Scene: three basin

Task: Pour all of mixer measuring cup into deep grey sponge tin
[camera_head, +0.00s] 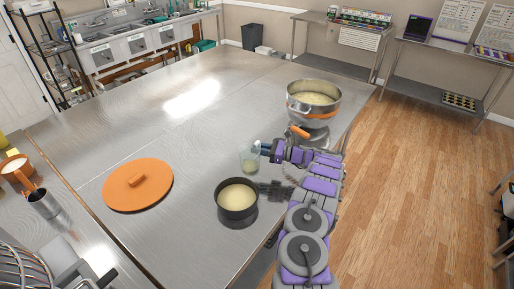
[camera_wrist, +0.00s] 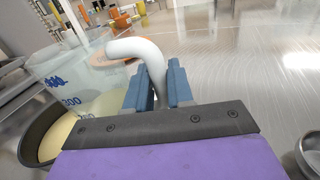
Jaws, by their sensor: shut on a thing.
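The clear mixer measuring cup (camera_head: 250,157) is held by its pale handle in my gripper (camera_head: 264,149). In the wrist view, the blue fingers (camera_wrist: 160,88) are shut on the curved white handle (camera_wrist: 150,58), and the cup's clear wall (camera_wrist: 65,75) shows blue marks. The cup looks about upright in the head view. A pale content shows low in it, but the amount is unclear. The round dark grey sponge tin (camera_head: 237,212) stands on the steel table with cream-coloured content inside. It shows below the cup at lower left in the wrist view (camera_wrist: 32,150).
A side table at left holds a mug and a metal cup (camera_head: 45,205). The steel table's far middle is clear.

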